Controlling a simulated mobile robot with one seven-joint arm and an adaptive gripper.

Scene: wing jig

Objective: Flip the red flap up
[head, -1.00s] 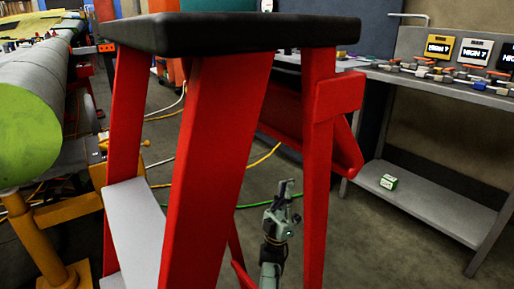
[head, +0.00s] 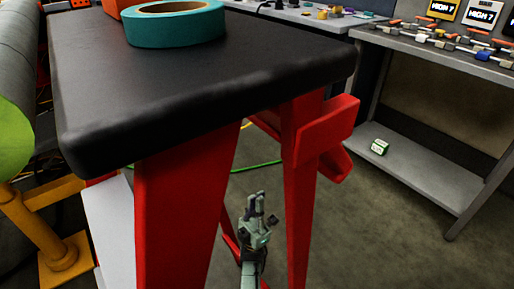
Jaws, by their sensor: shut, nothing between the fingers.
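A tall stand with red legs and a black top (head: 200,75) fills the middle of the head view. A red plate (head: 328,131) sits on the outer side of its right leg, and a slanted red piece (head: 334,163) shows just below and behind it. I cannot tell for sure which of these is the flap. My gripper (head: 257,197) points upward between the stand's legs, lower than the black top and left of the red plate. It is shut and empty, apart from the plate.
A teal tape roll (head: 175,24) lies on the black top, with an orange thing beside it. A yellow support (head: 60,235) stands left. Floor between stand and bench is clear.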

